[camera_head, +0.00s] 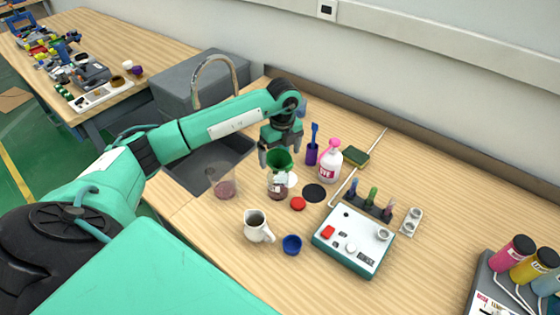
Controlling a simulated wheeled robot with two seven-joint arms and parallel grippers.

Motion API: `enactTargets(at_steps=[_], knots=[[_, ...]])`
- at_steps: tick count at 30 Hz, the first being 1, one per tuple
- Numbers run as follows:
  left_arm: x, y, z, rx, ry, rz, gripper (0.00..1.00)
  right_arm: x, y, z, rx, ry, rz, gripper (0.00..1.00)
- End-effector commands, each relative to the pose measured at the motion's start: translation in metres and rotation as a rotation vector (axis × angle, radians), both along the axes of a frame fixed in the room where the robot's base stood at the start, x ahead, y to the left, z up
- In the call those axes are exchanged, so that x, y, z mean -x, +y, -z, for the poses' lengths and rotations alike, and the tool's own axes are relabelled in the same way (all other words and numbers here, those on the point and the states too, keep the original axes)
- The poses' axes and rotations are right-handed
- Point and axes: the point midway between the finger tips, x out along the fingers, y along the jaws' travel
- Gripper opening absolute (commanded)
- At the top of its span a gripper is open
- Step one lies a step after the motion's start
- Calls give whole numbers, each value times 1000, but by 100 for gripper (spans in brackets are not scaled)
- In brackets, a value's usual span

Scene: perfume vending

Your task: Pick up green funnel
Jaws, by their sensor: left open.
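The green funnel (279,160) shows as a dark green cone with its wide mouth up, at the middle of the table. It appears to sit over a small jar (278,187) with dark red contents. My left gripper (279,160) comes down over it from behind, with its fingers apart, one to the left and one to the right of the funnel. The fingers are open; whether they touch the funnel cannot be told. My right gripper does not show.
A glass beaker (223,183) and white mug (255,226) stand left and in front. A pink-capped bottle (329,163), purple cup (311,154), red lid (298,203), blue cup (291,245) and green-white device (352,240) are close by. The sink (200,165) lies left.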

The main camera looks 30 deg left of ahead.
Motion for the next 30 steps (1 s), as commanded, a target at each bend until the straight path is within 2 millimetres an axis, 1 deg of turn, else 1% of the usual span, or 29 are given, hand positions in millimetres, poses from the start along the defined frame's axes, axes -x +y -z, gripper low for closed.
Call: enactTargets(at_steps=[5, 10, 12, 15, 18, 23, 27, 29, 30], knots=[[1, -1, 9, 1, 3, 0, 97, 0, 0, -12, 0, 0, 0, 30], [3, -2, 29, 2, 4, 1, 97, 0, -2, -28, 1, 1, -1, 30], [3, -1, 40, 1, 2, 0, 97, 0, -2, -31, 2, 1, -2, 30], [3, -1, 50, 2, 0, -1, 97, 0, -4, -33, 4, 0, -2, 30], [3, -1, 54, 2, -2, 0, 97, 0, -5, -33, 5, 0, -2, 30], [3, -1, 54, 3, -3, 1, 97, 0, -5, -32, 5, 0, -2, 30], [3, -1, 54, 2, -3, 0, 70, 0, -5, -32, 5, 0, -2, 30], [3, -1, 53, 2, -3, 0, 58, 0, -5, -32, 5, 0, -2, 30], [3, -1, 53, 2, -3, 0, 50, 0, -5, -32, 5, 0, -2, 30]])
